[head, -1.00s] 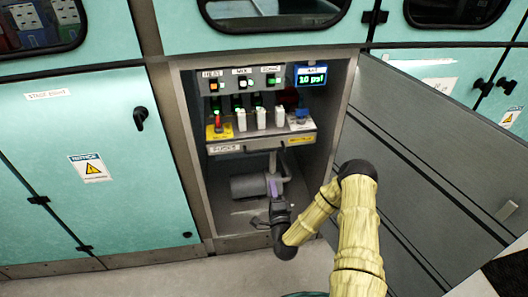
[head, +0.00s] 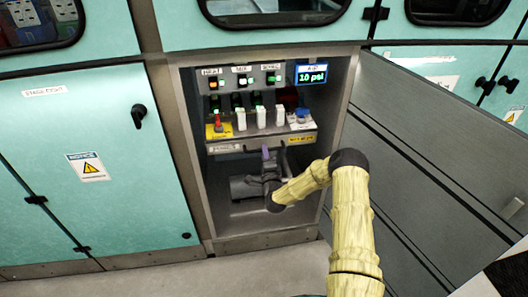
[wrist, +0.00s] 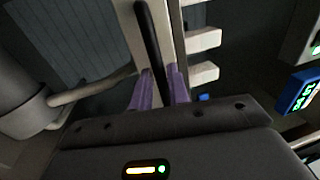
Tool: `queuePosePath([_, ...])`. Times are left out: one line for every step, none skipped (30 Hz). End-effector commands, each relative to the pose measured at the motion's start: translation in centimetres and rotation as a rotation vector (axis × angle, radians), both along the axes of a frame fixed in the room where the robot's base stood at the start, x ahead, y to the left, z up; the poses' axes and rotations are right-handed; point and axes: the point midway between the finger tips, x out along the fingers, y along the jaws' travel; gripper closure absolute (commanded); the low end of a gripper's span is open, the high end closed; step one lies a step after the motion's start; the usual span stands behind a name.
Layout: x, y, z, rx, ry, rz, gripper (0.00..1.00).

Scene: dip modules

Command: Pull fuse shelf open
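The fuse shelf (head: 222,148) is a grey ledge with a front label, inside the open cabinet, and it bears several white fuses (head: 262,117). In the wrist view, a black bar handle (wrist: 150,35) runs along the shelf's pale front (wrist: 128,25), with white fuses (wrist: 203,40) beside it. My gripper (head: 266,150) is just under the shelf's front edge, right of its middle. In the wrist view, my gripper's purple fingers (wrist: 160,72) are apart, with the end of the handle between their tips. I cannot tell whether they touch it.
Above the shelf are a switch panel (head: 229,78) with lit buttons and a blue display (head: 311,75) reading 10 psi. A grey pump (head: 242,188) with a pipe lies below. The open cabinet door (head: 415,150) stands right of my arm. The floor in front is clear.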

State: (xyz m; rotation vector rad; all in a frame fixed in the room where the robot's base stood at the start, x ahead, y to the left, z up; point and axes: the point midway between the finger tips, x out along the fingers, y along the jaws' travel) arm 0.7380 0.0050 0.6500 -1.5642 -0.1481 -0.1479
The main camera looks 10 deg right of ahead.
Motion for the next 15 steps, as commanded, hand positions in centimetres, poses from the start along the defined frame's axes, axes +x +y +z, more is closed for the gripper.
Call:
queuePosePath([0.6,0.0,0.1,-0.001,-0.002,0.0,0.83])
queuePosePath([0.9,0.1,0.1,-0.001,-0.002,0.0,0.83])
queuePosePath([1.2,0.1,0.2,-0.001,-0.001,0.001,0.83])
queuePosePath([1.4,0.0,0.2,-0.001,0.0,0.001,0.83])
queuePosePath([1.5,0.0,0.3,-0.001,0.0,0.0,0.83])
queuePosePath([1.7,0.0,0.3,0.0,0.001,0.0,0.83])
queuePosePath([1.7,0.0,0.3,0.0,0.001,0.0,0.83])
queuePosePath([1.7,0.0,0.3,0.0,0.001,0.0,0.83])
queuePosePath([1.7,0.0,0.3,0.0,0.001,0.0,0.83])
queuePosePath([1.7,0.0,0.3,0.0,0.001,0.0,0.83])
queuePosePath([1.7,0.0,0.3,0.0,0.001,0.0,0.83])
queuePosePath([1.7,0.0,0.3,0.0,0.001,0.0,0.83])
queuePosePath([1.7,0.0,0.3,0.0,0.001,0.0,0.83])
queuePosePath([1.7,0.0,0.3,0.0,0.001,0.0,0.83])
queuePosePath([1.7,0.0,0.3,0.0,0.001,0.0,0.9])
